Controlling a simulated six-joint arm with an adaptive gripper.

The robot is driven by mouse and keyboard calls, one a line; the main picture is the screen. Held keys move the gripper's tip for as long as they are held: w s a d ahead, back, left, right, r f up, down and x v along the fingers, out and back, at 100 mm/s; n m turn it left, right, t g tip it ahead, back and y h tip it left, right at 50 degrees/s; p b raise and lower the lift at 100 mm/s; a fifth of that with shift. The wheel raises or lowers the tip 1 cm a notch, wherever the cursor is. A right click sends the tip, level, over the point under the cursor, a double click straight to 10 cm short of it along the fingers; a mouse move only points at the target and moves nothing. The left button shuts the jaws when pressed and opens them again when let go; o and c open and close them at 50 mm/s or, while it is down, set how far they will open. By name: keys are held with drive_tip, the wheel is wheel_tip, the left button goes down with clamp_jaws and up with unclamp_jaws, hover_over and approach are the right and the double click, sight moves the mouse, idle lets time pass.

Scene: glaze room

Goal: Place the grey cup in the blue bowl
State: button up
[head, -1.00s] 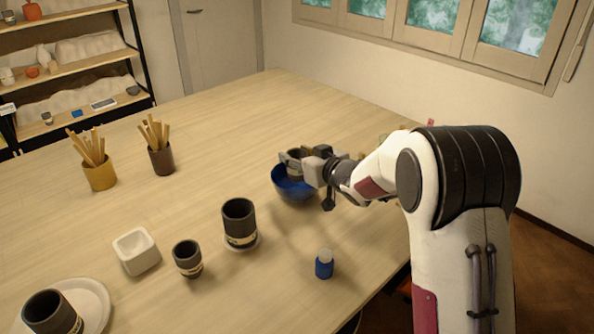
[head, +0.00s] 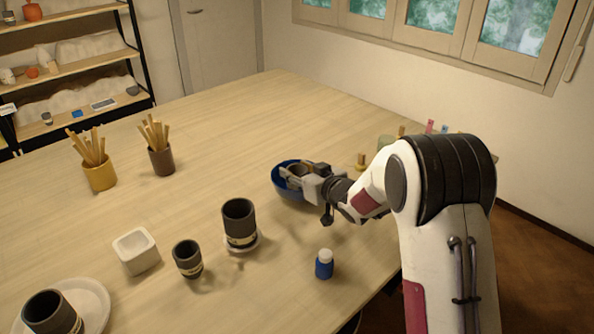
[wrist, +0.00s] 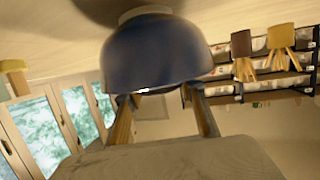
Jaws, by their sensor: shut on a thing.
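My gripper (head: 299,175) is shut on the grey cup (head: 296,168), a small dark cup, at the blue bowl (head: 285,190). In the head view the cup lies within the bowl's outline, with its lower part hidden by the gripper and the bowl. In the wrist view the blue bowl (wrist: 155,55) appears upside down, and its near wall hides my fingertips and the cup. I cannot tell whether the cup touches the bowl's floor.
A larger dark cup (head: 239,220) on a saucer, a smaller dark cup (head: 187,258), a white square pot (head: 136,250) and a blue bottle (head: 324,264) stand nearer. Two pots of wooden tools (head: 99,174) (head: 161,159) are at left. The far table (head: 250,115) is clear.

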drive_tip(key=shift+f, duration=0.1)
idle(0.3)
drive_tip(key=o, duration=1.2)
drive_tip(key=shift+s, duration=0.1)
drive_tip(key=shift+s+d+r, duration=0.35)
drive_tip(key=shift+s, duration=0.05)
drive_tip(key=shift+v, duration=5.35)
